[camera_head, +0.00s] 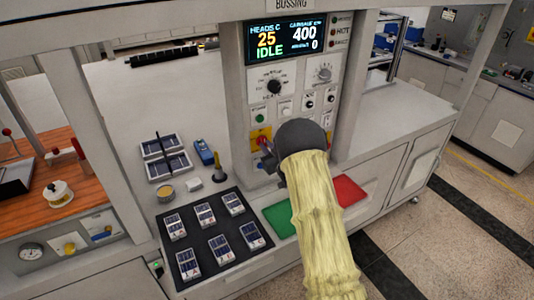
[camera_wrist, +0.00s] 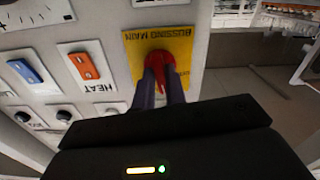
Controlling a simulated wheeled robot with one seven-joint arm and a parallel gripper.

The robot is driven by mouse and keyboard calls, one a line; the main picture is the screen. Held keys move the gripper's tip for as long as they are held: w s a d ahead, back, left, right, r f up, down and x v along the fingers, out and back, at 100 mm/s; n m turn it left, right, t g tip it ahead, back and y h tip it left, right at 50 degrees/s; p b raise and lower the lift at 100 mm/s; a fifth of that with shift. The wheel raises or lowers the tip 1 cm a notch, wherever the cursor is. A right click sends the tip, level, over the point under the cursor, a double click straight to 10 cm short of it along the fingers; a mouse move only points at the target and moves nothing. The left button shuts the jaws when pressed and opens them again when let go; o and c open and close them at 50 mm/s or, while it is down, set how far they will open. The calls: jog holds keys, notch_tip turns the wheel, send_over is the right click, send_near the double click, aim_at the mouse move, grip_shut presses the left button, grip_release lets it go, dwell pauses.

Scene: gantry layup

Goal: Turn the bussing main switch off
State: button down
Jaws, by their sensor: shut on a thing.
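The bussing main switch is a red rotary handle (camera_wrist: 160,62) on a yellow plate (camera_wrist: 187,42) marked BUSSING MAIN. In the head view, part of the yellow plate (camera_head: 256,134) shows low on the grey control column, beside my dark wrist. My gripper (camera_wrist: 163,82) has its two dark fingers on either side of the red handle and is shut on it. In the head view my gripper (camera_head: 268,152) reaches the plate from the front right. My wrist hides much of the switch there. Which marked position the handle points to cannot be read.
The display (camera_head: 285,40) above reads IDLE. An orange HEAT rocker (camera_wrist: 84,65) and a blue rocker (camera_wrist: 25,71) sit left of the plate. A black mat (camera_head: 208,265) with several solar cells, a green pad (camera_head: 281,219) and a red pad (camera_head: 348,190) lie below.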

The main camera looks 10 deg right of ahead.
jog(key=n+b, duration=1.6)
jog(key=b, duration=1.1)
jog(key=shift+f, duration=0.2)
jog(key=shift+r, duration=0.1)
jog(key=c, duration=1.4)
grip_release()
jog(key=shift+c, duration=0.2)
jog(key=b+v, duration=0.2)
jog(key=v, duration=1.5)
jog(key=shift+s+b, duration=0.25)
jog(key=shift+b, duration=0.05)
